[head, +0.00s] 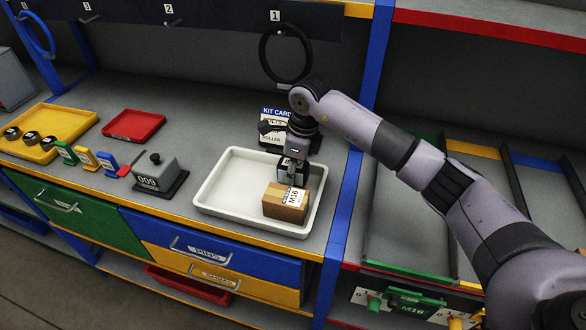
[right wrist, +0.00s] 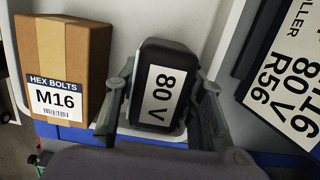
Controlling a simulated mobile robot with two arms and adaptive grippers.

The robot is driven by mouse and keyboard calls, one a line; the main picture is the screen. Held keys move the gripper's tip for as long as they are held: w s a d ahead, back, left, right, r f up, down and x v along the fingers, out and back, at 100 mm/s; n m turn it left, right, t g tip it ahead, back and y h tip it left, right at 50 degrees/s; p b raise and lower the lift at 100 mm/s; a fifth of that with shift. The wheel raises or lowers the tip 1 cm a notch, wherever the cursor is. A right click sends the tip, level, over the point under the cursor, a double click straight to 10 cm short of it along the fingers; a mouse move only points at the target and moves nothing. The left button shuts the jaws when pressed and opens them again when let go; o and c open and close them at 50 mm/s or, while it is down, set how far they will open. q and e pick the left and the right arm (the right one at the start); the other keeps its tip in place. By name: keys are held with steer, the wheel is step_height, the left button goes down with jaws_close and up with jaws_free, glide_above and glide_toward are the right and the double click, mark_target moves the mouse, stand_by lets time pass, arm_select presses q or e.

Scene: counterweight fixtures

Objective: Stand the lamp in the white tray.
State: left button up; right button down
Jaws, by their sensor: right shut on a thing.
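My right gripper (head: 293,157) is shut on a dark, rounded block with a white "80 V" label (right wrist: 158,60). In the head view the block (head: 284,173) is over the back right part of the white tray (head: 213,192). I cannot tell whether it touches the tray floor. The right wrist view shows the gripper's fingers (right wrist: 160,105) on both sides of the block. No thing is clearly recognisable as a lamp; I cannot tell whether the held block is it. My left gripper is not in view.
A brown M16 hex bolts box (head: 280,203) stands in the tray's front right, close beside the held block. A kit card (head: 272,118) stands behind the tray. A grey "009" block (head: 155,172) is to the left. The tray's left half is clear.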

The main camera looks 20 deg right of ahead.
steer(key=shift+f, duration=0.2)
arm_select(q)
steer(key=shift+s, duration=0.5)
arm_select(e)
steer(key=shift+f, duration=0.1)
steer(key=c, duration=1.5)
jaws_free()
steer(key=shift+o, duration=0.9)
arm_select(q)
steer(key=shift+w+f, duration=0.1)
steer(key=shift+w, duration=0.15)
